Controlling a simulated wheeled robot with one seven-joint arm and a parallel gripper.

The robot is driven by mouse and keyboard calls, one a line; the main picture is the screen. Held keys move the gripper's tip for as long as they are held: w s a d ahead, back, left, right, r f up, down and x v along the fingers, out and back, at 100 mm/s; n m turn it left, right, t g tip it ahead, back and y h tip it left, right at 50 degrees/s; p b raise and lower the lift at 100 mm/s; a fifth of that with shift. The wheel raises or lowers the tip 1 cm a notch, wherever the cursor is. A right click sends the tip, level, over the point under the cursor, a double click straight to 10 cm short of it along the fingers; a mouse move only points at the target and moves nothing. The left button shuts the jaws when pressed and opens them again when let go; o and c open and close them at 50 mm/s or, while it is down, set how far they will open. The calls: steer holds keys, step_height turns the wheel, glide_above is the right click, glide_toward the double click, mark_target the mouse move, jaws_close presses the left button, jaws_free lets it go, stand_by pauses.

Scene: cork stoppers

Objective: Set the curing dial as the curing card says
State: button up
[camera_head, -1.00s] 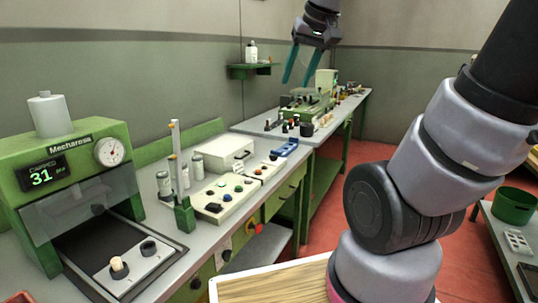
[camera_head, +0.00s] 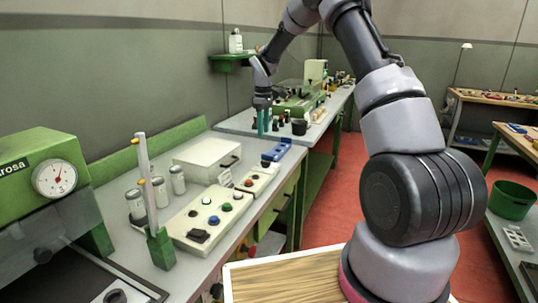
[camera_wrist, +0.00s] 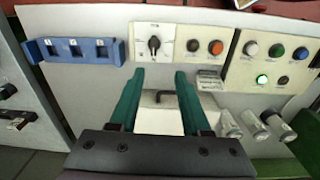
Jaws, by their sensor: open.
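In the wrist view a black rotary knob (camera_wrist: 153,44) sits on a small cream panel with scale marks around it; I take it as the curing dial, and its setting is too small to read. In the head view the panel (camera_head: 259,176) lies near the bench front. A small printed card (camera_wrist: 209,82) stands beside the panel and also shows in the head view (camera_head: 225,177); its text is unreadable, so I cannot tell if it is the curing card. My gripper (camera_head: 265,131) points down beyond the panel, its teal fingers apart and empty, away from the knob.
A blue slotted rack (camera_wrist: 75,50) sits beside the panel. A larger button panel (camera_head: 210,215), a white case with a handle (camera_head: 206,158) and several canisters (camera_head: 177,180) stand nearby. Dark small items (camera_head: 299,127) lie near my fingers.

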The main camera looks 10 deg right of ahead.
mark_target(266, 164)
steer(key=shift+n, duration=0.3)
steer(key=f, duration=0.4)
steer(key=w+f, duration=0.1)
steer(key=f, duration=0.8)
steer(key=shift+w+d+f, duration=0.15)
steer(key=shift+w+f, duration=0.25)
jaws_close()
